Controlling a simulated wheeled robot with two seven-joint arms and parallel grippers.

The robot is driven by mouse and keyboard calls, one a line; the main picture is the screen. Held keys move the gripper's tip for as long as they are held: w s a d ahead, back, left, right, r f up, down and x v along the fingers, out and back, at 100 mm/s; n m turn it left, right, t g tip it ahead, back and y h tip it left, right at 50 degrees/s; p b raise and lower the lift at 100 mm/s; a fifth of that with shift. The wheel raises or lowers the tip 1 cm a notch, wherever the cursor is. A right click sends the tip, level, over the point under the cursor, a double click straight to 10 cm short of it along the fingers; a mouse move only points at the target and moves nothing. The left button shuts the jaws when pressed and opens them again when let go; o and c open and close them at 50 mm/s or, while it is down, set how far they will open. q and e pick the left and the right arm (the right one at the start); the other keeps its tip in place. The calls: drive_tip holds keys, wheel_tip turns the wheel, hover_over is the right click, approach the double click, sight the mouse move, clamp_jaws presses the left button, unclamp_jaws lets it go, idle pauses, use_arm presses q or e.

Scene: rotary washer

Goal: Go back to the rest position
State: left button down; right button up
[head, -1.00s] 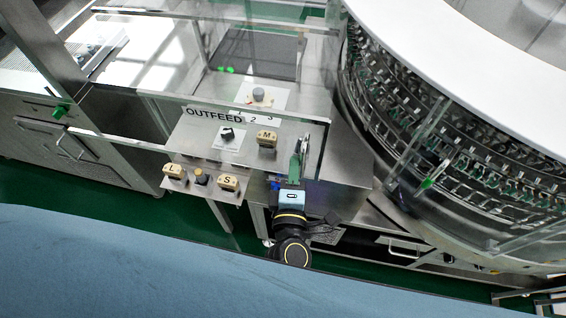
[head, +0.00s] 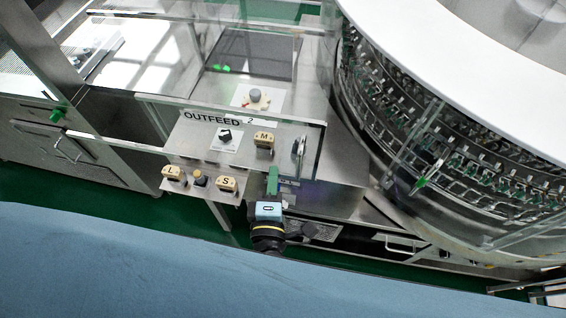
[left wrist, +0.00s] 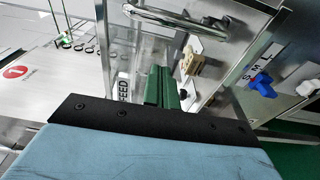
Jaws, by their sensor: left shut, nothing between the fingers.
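My left gripper (head: 272,178) shows in the head view in front of the outfeed bench, its green fingers shut with nothing between them. It also shows in the left wrist view (left wrist: 162,88), with the fingers shut and pointing toward a clear panel. It appears apart from the door handle (head: 299,148) and from the blocks marked M (head: 264,140), S (head: 227,184) and L (head: 174,173). My right gripper is not in either view.
The outfeed bench (head: 197,140) carries a grey knob (head: 255,96) and a black knob (head: 225,135). Clear guard panels stand around it. The round washer (head: 420,140) fills the right side. Green floor (head: 110,200) lies in front of the bench.

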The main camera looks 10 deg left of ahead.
use_arm(q)
drive_tip(key=s+d, duration=0.1)
drive_tip(key=s, duration=0.5)
drive_tip(key=shift+s, duration=0.2)
